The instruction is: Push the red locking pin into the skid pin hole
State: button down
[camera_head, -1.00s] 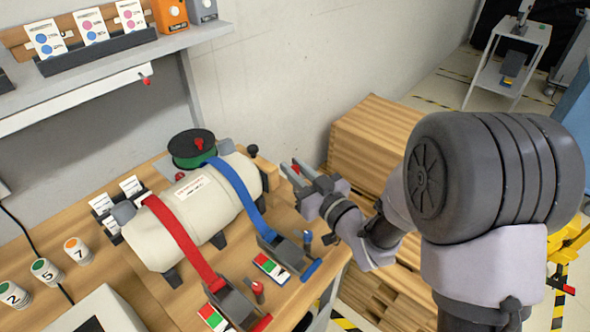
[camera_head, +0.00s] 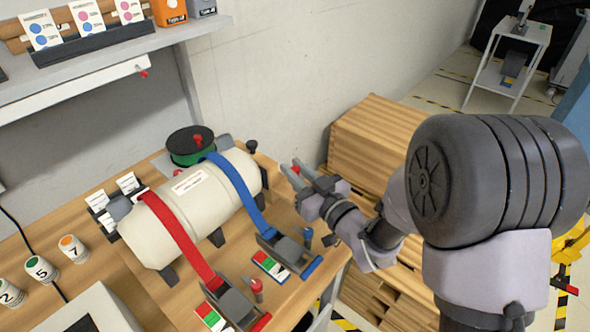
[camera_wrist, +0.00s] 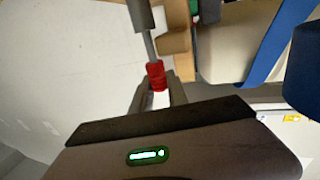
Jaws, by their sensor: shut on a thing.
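My gripper (camera_head: 314,185) is shut on the red locking pin (camera_head: 295,170), held in the air just right of the bench. In the wrist view the red pin (camera_wrist: 157,76) sits between the fingertips (camera_wrist: 158,92). A thin grey rod (camera_wrist: 150,45) lines up with its far end and runs to a thicker grey cylinder; I cannot tell whether the rod belongs to the pin. A cream tank (camera_head: 155,225) lies on dark feet on the bench, left of my gripper. I cannot make out the skid pin hole in either view.
A red strap (camera_head: 180,235) and a blue strap (camera_head: 237,190) cross the tank to ratchets at the bench's front edge. A green spool (camera_head: 190,158) stands behind it. A black knob (camera_head: 252,146) rises near its right end. Wooden stacks (camera_head: 375,140) stand beyond my gripper.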

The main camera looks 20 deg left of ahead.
jog(key=shift+f+b, duration=1.2)
jog(key=shift+b, duration=0.15)
jog(key=shift+r+p, duration=0.55)
jog(key=shift+r, duration=1.2)
jog(key=shift+b, duration=1.3)
jog(key=shift+f, duration=0.65)
jog(key=shift+f, duration=0.3)
jog(key=shift+f, duration=0.75)
